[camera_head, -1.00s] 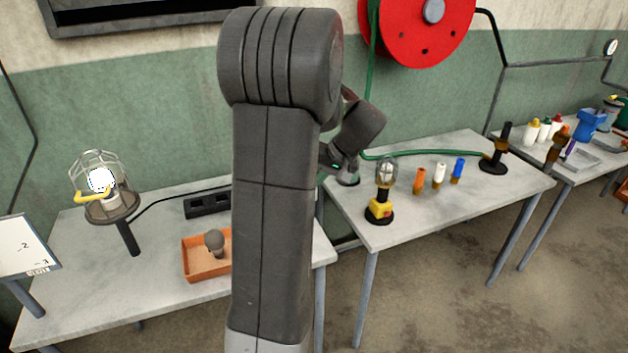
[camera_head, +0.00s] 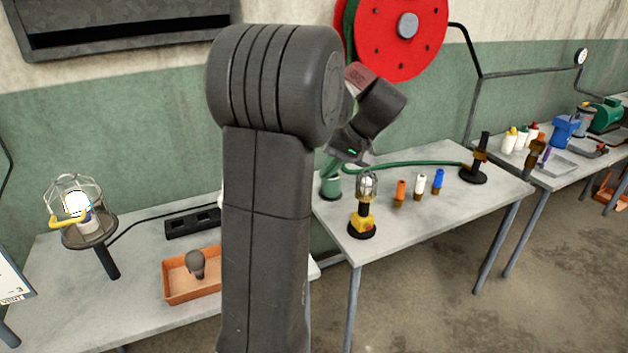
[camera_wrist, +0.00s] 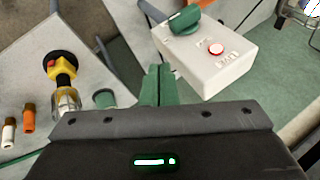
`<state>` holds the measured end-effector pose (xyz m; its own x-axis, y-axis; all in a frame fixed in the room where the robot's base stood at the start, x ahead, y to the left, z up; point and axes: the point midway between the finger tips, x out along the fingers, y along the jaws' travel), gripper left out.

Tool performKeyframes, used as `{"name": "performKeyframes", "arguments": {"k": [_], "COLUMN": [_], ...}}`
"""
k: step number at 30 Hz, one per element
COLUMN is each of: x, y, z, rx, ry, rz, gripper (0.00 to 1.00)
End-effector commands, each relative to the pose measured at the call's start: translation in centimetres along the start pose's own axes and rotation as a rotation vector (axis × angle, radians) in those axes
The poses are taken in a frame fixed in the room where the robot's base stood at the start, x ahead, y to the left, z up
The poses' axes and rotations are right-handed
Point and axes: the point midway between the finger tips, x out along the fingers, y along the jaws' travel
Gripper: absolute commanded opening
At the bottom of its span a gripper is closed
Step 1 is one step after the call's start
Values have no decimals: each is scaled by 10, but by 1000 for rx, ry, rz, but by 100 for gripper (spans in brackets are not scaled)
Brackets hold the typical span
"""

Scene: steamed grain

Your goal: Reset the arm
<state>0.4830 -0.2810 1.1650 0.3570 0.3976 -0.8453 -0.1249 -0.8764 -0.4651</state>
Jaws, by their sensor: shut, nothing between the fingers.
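My arm rises in front of the camera in the head view, with its wrist part folded behind it to the right, above the middle table. My gripper (camera_wrist: 157,84) shows green fingers close together in the wrist view, shut and empty.
A yellow-based caged lamp (camera_head: 362,222) and several coloured cylinders stand on the middle table (camera_head: 440,212). An orange tray (camera_head: 180,290) holding a grey bulb (camera_head: 195,263) and a lit caged lamp (camera_head: 75,210) are at left. A red reel (camera_head: 395,50) hangs on the wall.

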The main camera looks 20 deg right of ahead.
Motion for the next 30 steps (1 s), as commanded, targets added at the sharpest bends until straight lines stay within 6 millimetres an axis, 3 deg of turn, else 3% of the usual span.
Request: {"name": "performKeyframes", "arguments": {"k": [20, 26, 30], "x": [-5, 11, 32], "y": [2, -10, -25], "z": [-1, 0, 2], "rx": [-1, -2, -1], "ry": [0, -3, -4], "rz": [-1, -3, -4], "gripper": [0, 0, 0]}}
